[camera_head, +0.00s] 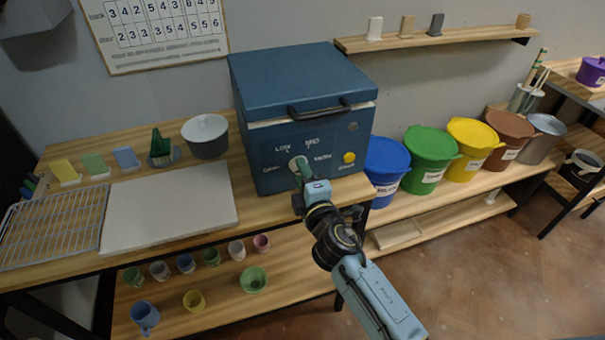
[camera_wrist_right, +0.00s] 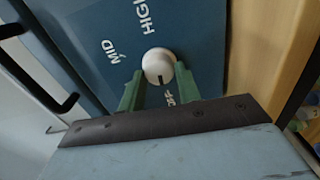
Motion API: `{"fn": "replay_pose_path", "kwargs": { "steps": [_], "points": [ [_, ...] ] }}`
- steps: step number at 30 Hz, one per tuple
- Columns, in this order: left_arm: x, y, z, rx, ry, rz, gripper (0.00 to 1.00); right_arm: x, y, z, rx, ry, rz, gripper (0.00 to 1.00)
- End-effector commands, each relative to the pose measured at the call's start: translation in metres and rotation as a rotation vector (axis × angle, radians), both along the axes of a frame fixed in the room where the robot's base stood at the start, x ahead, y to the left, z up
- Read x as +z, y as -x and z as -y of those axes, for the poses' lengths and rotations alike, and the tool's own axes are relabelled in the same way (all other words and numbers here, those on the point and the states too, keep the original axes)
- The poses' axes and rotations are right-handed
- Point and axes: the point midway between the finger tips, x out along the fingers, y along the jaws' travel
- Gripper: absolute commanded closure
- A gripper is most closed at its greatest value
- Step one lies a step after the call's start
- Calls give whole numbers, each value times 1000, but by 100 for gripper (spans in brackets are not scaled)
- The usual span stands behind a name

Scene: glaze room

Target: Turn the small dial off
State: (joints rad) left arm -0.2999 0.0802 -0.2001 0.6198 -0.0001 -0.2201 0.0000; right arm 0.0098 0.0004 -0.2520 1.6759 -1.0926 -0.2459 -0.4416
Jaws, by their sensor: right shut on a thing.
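The small dial (camera_wrist_right: 157,65) is a round white knob with a dark mark on the front of a blue kiln-like box (camera_head: 300,95). In the right wrist view its mark points down, towards my gripper, near a partly hidden label. The labels MID and HIGH lie to the left of and above the dial. My right gripper (camera_wrist_right: 158,82) is shut on the dial, with a green finger on either side. In the head view the right gripper (camera_head: 301,166) reaches the box front and partly covers the dial. My left gripper is not in view.
A yellow button (camera_head: 348,157) sits right of the dial, and a dark handle (camera_head: 320,110) juts out above it. Lidded buckets, such as the blue one (camera_head: 386,165), stand on the right. A white board (camera_head: 170,205) and a wire rack (camera_head: 50,230) lie left.

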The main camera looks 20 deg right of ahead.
Motion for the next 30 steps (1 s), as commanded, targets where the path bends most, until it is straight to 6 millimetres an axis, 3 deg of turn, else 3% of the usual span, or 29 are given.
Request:
{"fn": "replay_pose_path", "kwargs": {
  "steps": [20, 21, 24, 25, 30],
  "points": [
    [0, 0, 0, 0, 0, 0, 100, -1, 0, 0, 0, 64, 1, 90],
    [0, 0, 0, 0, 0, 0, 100, -1, 0, 0, 0, 64, 1, 63],
    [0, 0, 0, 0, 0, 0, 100, -1, 0, 0, 0, 64, 1, 50],
    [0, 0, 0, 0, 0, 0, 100, -1, 0, 0, 0, 63, 1, 46],
    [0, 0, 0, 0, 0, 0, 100, 0, 0, 0, 0, 62, 1, 46]
  ]
}}
